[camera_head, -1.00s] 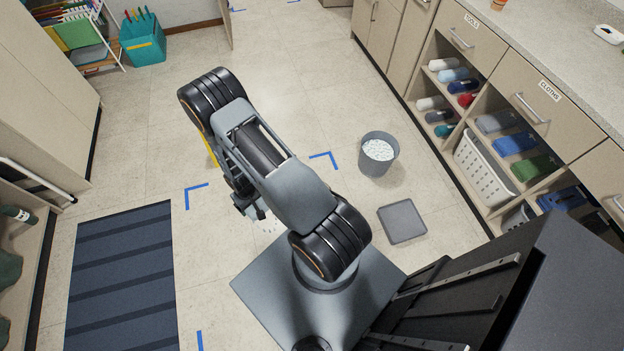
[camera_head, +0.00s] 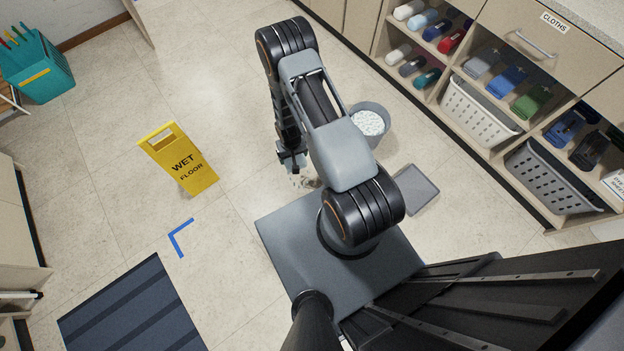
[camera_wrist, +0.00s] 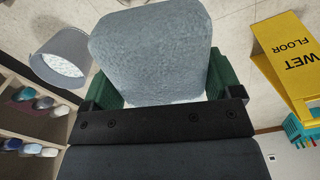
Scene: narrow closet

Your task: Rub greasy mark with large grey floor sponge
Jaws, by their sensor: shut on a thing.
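The large grey sponge (camera_wrist: 152,52) fills the upper middle of the wrist view, a rounded pale grey block. My gripper (camera_wrist: 160,85) is shut on it, with a green finger pad at each side. In the head view my gripper (camera_head: 293,160) hangs low over the floor, left of my arm's upper link; the sponge is mostly hidden there. A patch of brownish specks (camera_head: 306,183), apparently the greasy mark, shows on the floor just beside and below my gripper, partly covered by my arm. I cannot tell whether the sponge touches the floor.
A yellow wet-floor sign (camera_head: 180,163) stands left of my gripper. A grey bucket with white suds (camera_head: 370,122) and a flat grey square tray (camera_head: 416,190) are to the right. Shelves with baskets (camera_head: 478,112) line the right. A dark striped mat (camera_head: 130,310) lies lower left.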

